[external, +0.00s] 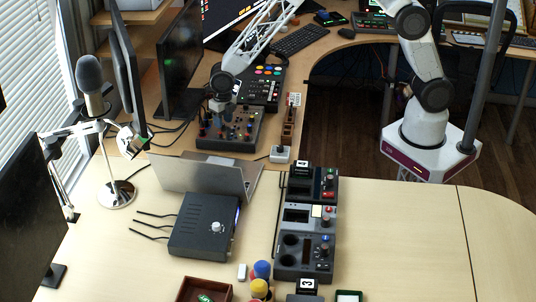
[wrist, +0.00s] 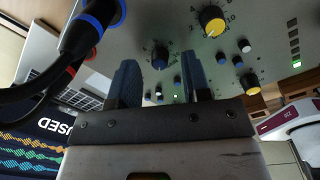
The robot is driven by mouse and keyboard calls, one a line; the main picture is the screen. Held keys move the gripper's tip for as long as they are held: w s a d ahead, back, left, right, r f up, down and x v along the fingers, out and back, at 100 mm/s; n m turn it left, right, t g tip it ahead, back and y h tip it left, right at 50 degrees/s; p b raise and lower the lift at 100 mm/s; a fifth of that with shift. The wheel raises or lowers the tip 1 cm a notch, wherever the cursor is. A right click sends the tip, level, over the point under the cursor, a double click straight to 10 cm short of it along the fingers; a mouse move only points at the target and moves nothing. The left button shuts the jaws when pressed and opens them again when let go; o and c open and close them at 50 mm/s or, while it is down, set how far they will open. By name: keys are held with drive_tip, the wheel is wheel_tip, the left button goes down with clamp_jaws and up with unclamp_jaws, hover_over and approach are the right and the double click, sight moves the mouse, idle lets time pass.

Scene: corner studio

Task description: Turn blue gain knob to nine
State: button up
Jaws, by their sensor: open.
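The grey panel with knobs (external: 232,138) stands on the far desk in the external view, with my gripper (external: 221,104) just above it. In the wrist view my gripper (wrist: 159,76) is open, its two dark fingers pointing at the panel. A dark blue gain knob (wrist: 160,57) with a printed scale around it shows between the fingertips. I cannot tell whether the fingers touch it, and its pointer and number are unclear. A larger yellow-capped knob (wrist: 213,21) with scale numbers sits to its right.
Thick black cables (wrist: 88,32) plug into the panel left of the blue knob in the wrist view. Small white and blue knobs and another yellow knob (wrist: 250,83) sit on the right. An open laptop (external: 205,176) stands in front of the panel in the external view.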

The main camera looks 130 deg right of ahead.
drive_tip(key=shift+f, duration=0.5)
drive_tip(key=shift+c, duration=0.2)
clamp_jaws()
